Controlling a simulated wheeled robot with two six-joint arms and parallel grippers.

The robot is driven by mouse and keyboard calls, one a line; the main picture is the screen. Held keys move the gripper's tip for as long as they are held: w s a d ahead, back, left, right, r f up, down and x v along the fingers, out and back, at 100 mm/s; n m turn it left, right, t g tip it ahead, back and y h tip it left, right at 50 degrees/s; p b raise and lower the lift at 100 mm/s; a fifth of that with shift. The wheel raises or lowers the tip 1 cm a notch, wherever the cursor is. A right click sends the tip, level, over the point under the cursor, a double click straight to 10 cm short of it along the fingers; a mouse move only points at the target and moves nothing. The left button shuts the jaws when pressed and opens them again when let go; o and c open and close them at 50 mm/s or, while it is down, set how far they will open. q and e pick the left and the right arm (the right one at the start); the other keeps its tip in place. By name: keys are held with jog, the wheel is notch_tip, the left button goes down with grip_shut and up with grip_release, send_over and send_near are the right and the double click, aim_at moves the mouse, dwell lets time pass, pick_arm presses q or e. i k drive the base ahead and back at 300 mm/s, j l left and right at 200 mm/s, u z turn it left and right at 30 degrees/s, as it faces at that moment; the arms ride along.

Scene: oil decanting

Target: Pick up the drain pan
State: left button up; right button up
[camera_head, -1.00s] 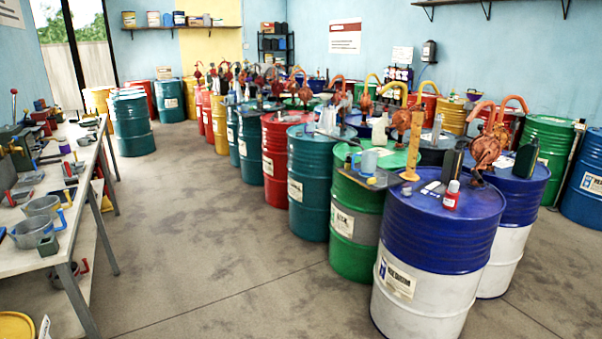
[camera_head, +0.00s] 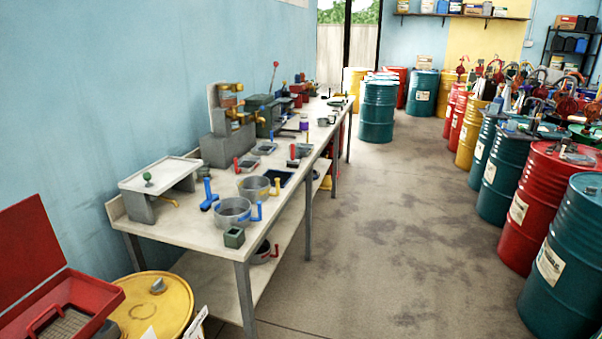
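I cannot tell for sure which vessel is the drain pan. On the workbench (camera_head: 185,233) at left centre stand a round grey pan with a blue handle (camera_head: 232,213) and, just behind it, a round grey pan with a yellow handle (camera_head: 254,188). Another grey vessel with a red handle (camera_head: 262,253) is on the lower shelf, partly hidden by the bench top. A dark shallow tray (camera_head: 281,178) lies further back on the bench. Neither of my grippers is in view.
A yellow-topped drum (camera_head: 150,312) and an open red toolbox (camera_head: 62,300) stand before the bench's near end. A small grey-green box (camera_head: 234,237) sits at the bench's front edge. Several drums, including a red one (camera_head: 545,215), line the right. The floor between is clear.

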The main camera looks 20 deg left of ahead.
aim_at(255, 188)
jog(key=i+u, duration=0.25)
jog(key=i, duration=0.3)
jog(key=i+u, duration=0.25)
jog(key=i, duration=0.3)
jog(key=i+l+u, duration=0.15)
jog(key=i+u, duration=0.15)
jog(key=i, duration=0.25)
